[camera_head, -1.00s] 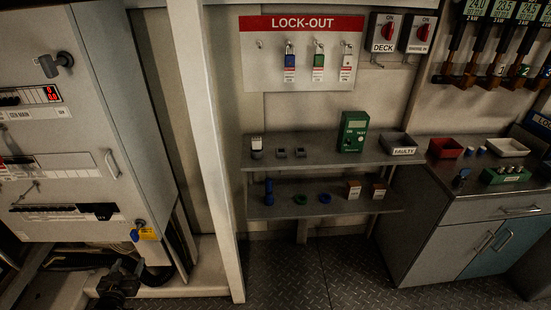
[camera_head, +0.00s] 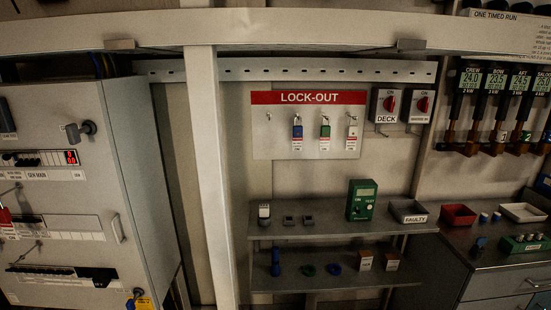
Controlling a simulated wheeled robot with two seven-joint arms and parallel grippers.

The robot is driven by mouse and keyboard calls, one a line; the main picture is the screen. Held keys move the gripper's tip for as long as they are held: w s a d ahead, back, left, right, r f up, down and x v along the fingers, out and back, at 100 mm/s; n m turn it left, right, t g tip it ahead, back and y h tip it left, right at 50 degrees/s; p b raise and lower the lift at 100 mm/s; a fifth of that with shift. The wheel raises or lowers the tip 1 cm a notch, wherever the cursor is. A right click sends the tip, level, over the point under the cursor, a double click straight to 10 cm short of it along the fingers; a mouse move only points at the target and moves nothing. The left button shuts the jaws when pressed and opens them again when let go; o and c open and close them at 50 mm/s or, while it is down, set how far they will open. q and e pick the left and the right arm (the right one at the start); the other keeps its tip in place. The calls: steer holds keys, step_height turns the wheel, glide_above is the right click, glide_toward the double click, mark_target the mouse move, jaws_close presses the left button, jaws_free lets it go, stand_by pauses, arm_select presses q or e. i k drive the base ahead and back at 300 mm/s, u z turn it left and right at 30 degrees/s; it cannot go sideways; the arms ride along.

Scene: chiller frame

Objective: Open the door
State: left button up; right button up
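A grey electrical cabinet (camera_head: 70,180) stands at the left edge of the view. A slim pull handle (camera_head: 118,228) sits near the front's right edge. At the lower right corner is a blue key or lock with a yellow tag (camera_head: 144,302). The front looks shut, though its lower edge is cut off. Neither of my grippers shows in the view.
A pale post (camera_head: 212,180) stands right of the cabinet, under a beam (camera_head: 300,28). Right of it are a LOCK-OUT board (camera_head: 270,125) with several padlocks, a two-tier shelf (camera_head: 335,232) with small items, and a counter (camera_head: 500,285) with trays.

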mark_target(85, 210)
steer(key=u, duration=1.5)
